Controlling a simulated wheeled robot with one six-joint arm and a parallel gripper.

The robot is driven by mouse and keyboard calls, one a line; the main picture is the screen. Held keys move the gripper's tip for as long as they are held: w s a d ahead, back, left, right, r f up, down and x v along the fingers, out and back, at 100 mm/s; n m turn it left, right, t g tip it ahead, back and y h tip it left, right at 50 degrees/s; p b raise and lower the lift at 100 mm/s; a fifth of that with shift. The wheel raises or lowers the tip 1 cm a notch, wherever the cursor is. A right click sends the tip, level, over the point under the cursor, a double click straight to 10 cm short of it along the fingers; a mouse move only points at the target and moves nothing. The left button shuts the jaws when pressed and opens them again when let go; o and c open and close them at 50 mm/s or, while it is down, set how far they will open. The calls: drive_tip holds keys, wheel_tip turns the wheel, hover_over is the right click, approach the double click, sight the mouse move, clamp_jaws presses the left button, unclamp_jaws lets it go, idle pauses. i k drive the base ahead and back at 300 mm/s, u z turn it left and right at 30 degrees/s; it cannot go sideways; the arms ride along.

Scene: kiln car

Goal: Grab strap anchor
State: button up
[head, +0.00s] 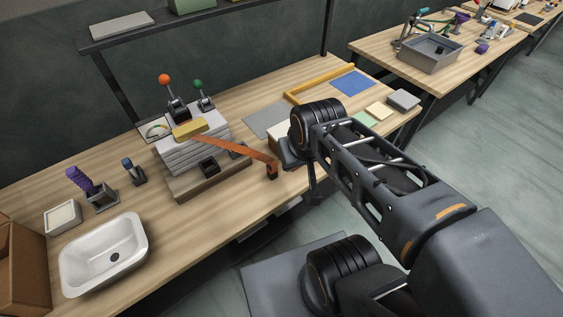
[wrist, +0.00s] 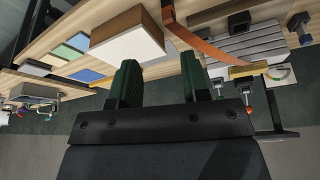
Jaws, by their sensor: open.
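An orange-brown strap (head: 235,148) runs from a yellow block (head: 189,129) on stacked grey slabs (head: 190,152) down to the right. Its lower end meets a small brown and dark end piece (head: 272,171) near the table's front edge, which looks like the strap anchor.
A brown box with a white face (wrist: 128,42) lies close beyond my fingers. Two levers with orange (head: 164,79) and green (head: 198,84) knobs stand behind the slabs. A black cup (head: 208,166) sits before them. A white basin (head: 104,254) is at left.

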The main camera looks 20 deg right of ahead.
sight(272, 168)
drive_tip(key=i, duration=0.25)
drive_tip(key=u, duration=3.1)
drive_tip(key=k, duration=0.35)
drive_tip(key=z, duration=0.75)
